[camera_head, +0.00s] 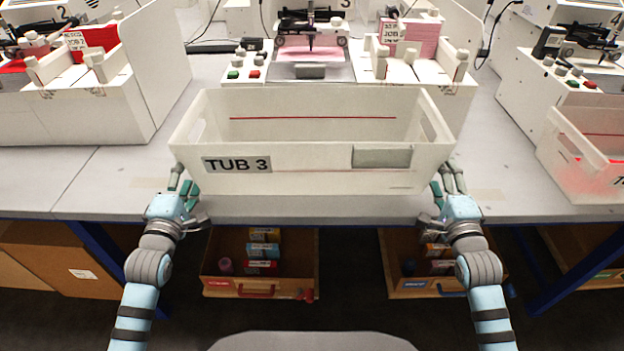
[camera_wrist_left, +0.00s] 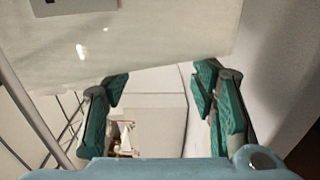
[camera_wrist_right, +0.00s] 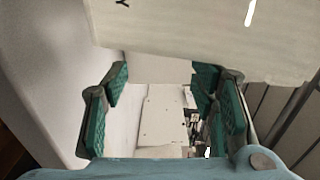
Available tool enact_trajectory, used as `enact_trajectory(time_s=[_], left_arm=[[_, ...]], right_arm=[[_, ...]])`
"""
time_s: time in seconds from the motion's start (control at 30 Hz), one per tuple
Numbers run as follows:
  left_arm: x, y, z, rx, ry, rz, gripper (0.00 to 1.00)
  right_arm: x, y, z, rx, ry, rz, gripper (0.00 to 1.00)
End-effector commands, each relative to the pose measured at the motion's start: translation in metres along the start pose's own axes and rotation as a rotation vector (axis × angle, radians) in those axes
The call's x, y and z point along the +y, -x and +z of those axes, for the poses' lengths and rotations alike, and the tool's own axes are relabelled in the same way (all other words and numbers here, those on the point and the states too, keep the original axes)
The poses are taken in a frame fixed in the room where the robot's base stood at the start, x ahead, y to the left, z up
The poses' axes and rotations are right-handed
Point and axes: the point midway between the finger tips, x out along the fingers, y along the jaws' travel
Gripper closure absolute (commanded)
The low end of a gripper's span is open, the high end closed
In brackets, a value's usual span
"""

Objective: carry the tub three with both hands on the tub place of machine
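Tub 3 (camera_head: 312,180) is a white open box labelled "TUB 3". In the head view it is at the front edge of the table, before the middle machine, and looks empty. My left gripper (camera_head: 182,188) is at its lower left corner and my right gripper (camera_head: 446,186) at its lower right corner. In the left wrist view the fingers (camera_wrist_left: 160,105) are apart with the tub wall just beyond them. In the right wrist view the fingers (camera_wrist_right: 163,105) are also apart, with the tub wall above. The middle machine (camera_head: 312,65), marked 3, stands behind the tub.
Another white tub (camera_head: 590,150) with red inside stands at the right beside the right machine (camera_head: 545,95). A left machine (camera_head: 90,105) stands at the left. Wooden crates (camera_head: 215,283) are under the table (camera_head: 310,208). Bare table lies left of the tub.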

Motion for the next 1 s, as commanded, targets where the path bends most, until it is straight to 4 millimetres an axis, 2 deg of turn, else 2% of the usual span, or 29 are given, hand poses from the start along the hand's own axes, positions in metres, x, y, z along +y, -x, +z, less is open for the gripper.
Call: enact_trajectory(time_s=[0.03,0.27,0.43,0.57,0.67,0.8,1.0], left_arm=[[-0.005,0.0,0.003,-0.005,0.016,0.013,0.5],[-0.032,-0.001,0.004,-0.006,0.015,0.013,0.5],[-0.028,-0.001,-0.002,-0.005,0.012,0.01,0.5],[-0.028,0.0,-0.009,-0.004,0.008,0.007,0.3],[-0.029,0.0,-0.009,-0.003,0.007,0.005,0.3],[-0.029,0.0,-0.009,-0.003,0.004,0.004,0.3],[-0.03,0.0,-0.01,-0.002,0.002,0.001,0.3]], right_arm=[[0.009,0.0,0.002,-0.002,-0.001,-0.002,0.5],[0.036,0.001,0.001,0.0,-0.001,-0.003,0.5],[0.031,0.001,-0.005,0.0,0.0,-0.001,0.5],[0.031,0.001,-0.011,0.001,0.0,-0.001,0.5],[0.031,0.001,-0.011,0.001,-0.001,-0.001,0.5],[0.03,0.001,-0.011,0.001,0.0,-0.001,0.3],[0.03,0.001,-0.011,0.001,0.0,-0.001,0.3]])
